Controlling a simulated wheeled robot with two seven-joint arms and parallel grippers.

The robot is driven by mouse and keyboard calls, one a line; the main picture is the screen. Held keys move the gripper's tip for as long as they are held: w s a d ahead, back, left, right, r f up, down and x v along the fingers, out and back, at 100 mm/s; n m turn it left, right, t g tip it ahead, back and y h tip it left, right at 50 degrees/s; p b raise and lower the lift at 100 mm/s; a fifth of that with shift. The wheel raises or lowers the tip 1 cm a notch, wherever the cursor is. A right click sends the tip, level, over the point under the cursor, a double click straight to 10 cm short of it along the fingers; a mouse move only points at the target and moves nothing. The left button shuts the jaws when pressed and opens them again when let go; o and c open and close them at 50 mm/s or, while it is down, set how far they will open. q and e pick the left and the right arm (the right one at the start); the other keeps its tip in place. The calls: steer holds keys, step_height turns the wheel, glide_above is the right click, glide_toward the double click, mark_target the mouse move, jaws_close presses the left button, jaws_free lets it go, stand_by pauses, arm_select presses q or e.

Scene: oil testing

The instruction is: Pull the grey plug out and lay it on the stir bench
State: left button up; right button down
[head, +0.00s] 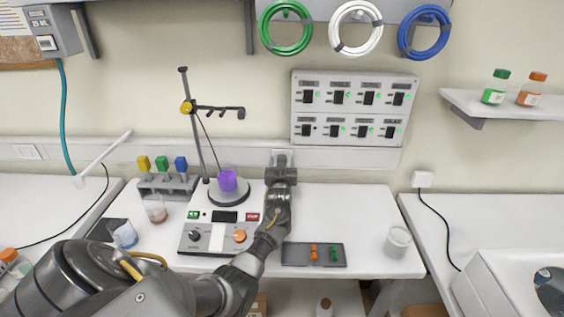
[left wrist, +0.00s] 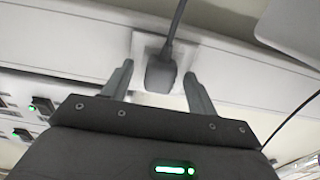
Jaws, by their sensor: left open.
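The grey plug (left wrist: 161,75) sits in a white wall socket (left wrist: 141,48), and its dark cord leads away toward the top of the left wrist view. My left gripper (left wrist: 158,70) is open, with one finger on each side of the plug and visible gaps between. In the head view my left gripper (head: 281,170) is at the wall strip behind the bench and hides the plug. The stir bench (head: 350,210) is the white middle table. My right gripper is not in view.
On the bench stand a stirrer (head: 218,238) with a purple beaker (head: 227,181), a rack of coloured bottles (head: 168,185), a dark tray (head: 300,254) and a white cup (head: 397,243). The bench top right of my arm is largely clear. A switch panel (head: 353,110) hangs above.

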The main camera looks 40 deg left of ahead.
arm_select(q)
steer(key=shift+c, duration=0.5)
jaws_close()
steer(key=p+v, duration=0.4)
steer(key=v, duration=0.2)
steer(key=shift+p, duration=0.4)
stand_by(0.9)
stand_by(0.4)
